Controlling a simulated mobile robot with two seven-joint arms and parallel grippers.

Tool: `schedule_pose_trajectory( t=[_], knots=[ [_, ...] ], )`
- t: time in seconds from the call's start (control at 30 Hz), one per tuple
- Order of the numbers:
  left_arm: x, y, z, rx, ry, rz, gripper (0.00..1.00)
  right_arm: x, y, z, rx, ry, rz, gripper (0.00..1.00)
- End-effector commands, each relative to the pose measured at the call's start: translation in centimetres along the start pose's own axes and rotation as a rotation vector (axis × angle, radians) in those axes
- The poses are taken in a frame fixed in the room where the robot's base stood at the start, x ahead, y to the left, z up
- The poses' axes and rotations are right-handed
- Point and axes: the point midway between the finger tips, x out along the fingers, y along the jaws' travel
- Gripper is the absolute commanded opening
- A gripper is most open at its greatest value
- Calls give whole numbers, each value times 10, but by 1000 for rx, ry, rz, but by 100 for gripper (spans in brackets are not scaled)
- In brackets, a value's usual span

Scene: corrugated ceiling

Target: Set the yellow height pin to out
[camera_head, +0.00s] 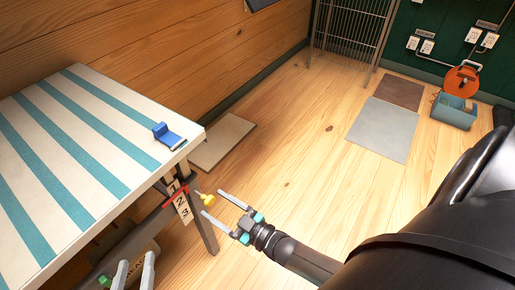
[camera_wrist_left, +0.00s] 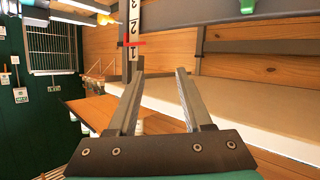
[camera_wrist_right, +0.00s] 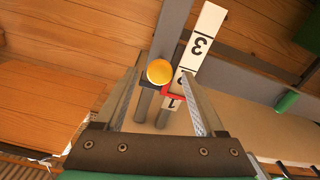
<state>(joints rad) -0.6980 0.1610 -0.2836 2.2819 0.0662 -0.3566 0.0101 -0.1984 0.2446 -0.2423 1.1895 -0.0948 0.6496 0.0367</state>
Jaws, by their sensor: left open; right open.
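The yellow height pin (camera_head: 207,199) has a round knob on the leg of the striped table (camera_head: 97,143). In the right wrist view its knob (camera_wrist_right: 159,71) appears between the fingertips, with no clear contact. Beside it are a white number strip (camera_wrist_right: 206,35) and a red pointer (camera_wrist_right: 174,91). My right gripper (camera_head: 212,203) is open in front of the pin. My left gripper (camera_head: 136,258) is open and empty by the table's near side. In the left wrist view the strip (camera_wrist_left: 134,30) and pointer show beyond the fingers. The pin's shaft is mostly hidden.
A blue object (camera_head: 168,136) lies on the table's corner. A green handle (camera_wrist_right: 287,101) is under the table's side. A flat board (camera_head: 222,143) lies on the floor behind the table. Grey mat (camera_head: 382,131) and blue-grey box (camera_head: 453,112) are farther off.

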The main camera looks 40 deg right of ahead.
Motion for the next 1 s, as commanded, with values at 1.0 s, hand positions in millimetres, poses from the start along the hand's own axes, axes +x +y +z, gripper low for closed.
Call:
schedule_pose_trajectory(
  t=[1.0],
  knots=[
    [-46,-54,22,43,-569,-160,50,-131,0,0,-1,-4,0,72]
  ],
)
